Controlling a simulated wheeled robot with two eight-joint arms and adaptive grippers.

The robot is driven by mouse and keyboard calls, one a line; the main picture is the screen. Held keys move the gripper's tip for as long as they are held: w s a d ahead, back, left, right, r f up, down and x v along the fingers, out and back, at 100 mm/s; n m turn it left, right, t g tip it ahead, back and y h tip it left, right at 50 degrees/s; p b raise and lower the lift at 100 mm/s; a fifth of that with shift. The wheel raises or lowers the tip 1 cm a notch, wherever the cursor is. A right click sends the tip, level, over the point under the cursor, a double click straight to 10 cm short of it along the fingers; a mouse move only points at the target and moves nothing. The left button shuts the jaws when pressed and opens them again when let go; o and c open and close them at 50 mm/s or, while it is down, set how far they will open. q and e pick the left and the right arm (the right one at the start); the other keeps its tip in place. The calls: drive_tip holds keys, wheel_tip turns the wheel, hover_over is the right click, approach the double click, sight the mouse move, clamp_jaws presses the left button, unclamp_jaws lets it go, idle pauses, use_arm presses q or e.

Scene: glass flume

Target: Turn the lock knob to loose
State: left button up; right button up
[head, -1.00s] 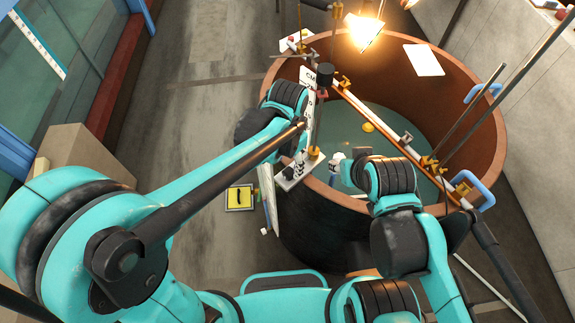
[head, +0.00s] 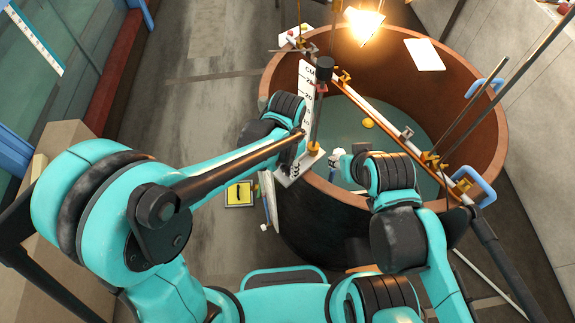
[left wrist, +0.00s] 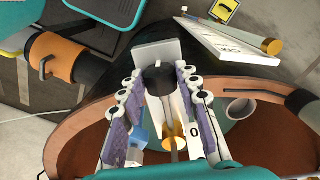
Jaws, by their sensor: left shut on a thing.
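In the left wrist view a dark round knob (left wrist: 158,78), seemingly the lock knob, sits between the fingertips of my left gripper (left wrist: 160,88). The purple-padded fingers close on it from both sides. A pale plate (left wrist: 158,52) lies just beyond it, and a gold disc on a rod (left wrist: 174,136) shows below. In the head view my left gripper (head: 293,166) is at the foot of the upright CM scale (head: 308,88), and hides the knob. Which way the knob's mark points cannot be seen. My right gripper (head: 336,162) is small and partly hidden behind its wrist.
The scale stands at the near left rim of a large round brown tank (head: 494,137) holding water. A rail (head: 372,117) with brass clamps crosses the tank. A lit lamp (head: 363,25) hangs at the back. A yellow sign (head: 240,195) lies on the floor at left.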

use_arm(q)
drive_tip(key=shift+w+a+g+h+b, duration=0.15)
drive_tip(key=shift+g+h+b, duration=0.25)
drive_tip(key=shift+g, duration=0.2)
drive_tip(key=o, duration=1.2)
drive_tip(key=shift+c, duration=0.2)
wheel_tip(320, 180, up, 12)
drive_tip(key=w, duration=0.1)
drive_tip(key=shift+a, duration=0.4)
